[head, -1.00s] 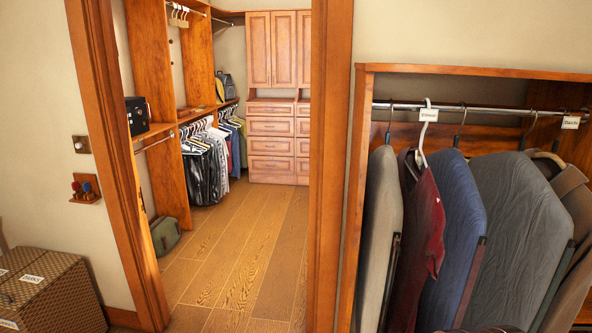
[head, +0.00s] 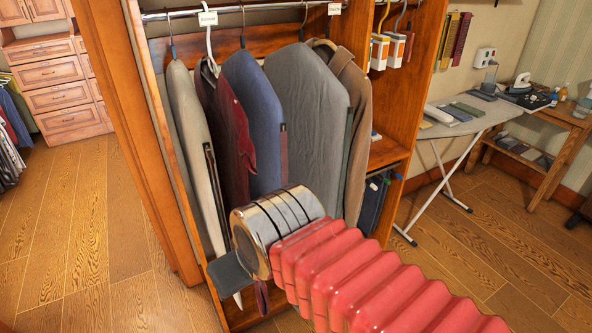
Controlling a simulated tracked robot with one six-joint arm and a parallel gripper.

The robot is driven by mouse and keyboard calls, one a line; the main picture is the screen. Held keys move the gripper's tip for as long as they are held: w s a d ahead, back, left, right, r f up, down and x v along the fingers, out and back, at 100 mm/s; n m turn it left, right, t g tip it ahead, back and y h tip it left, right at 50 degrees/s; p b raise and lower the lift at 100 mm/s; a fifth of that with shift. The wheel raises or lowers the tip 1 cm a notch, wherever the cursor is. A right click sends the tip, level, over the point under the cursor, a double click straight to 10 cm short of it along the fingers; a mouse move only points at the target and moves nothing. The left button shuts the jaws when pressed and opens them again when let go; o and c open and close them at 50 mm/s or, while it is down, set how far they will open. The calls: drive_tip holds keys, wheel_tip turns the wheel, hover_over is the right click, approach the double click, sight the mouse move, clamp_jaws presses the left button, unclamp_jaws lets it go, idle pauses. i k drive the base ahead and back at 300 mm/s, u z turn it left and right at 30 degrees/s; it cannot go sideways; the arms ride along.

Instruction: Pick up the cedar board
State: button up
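I cannot pick out the cedar board for certain in the head view. My arm, a red ribbed sleeve with a chrome end, reaches in from the lower right in front of the garment cabinet. A dark grey flat piece, seemingly part of my gripper (head: 232,276), shows at its left end, low in front of the hanging clothes. The fingers are mostly hidden behind the chrome part, so I cannot see whether they are open or what may be between them.
Several garments, including a blue one (head: 252,115), hang from a rail (head: 240,10) in the wooden cabinet. An ironing board (head: 465,125) with small items and a wooden side table (head: 565,118) stand to the right. Wooden floor (head: 70,225) is clear at left.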

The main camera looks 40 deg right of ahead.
sight(408, 46)
drive_tip(key=k, duration=0.5)
drive_tip(key=z, duration=0.85)
drive_tip(key=i, duration=0.55)
drive_tip(key=z, duration=0.4)
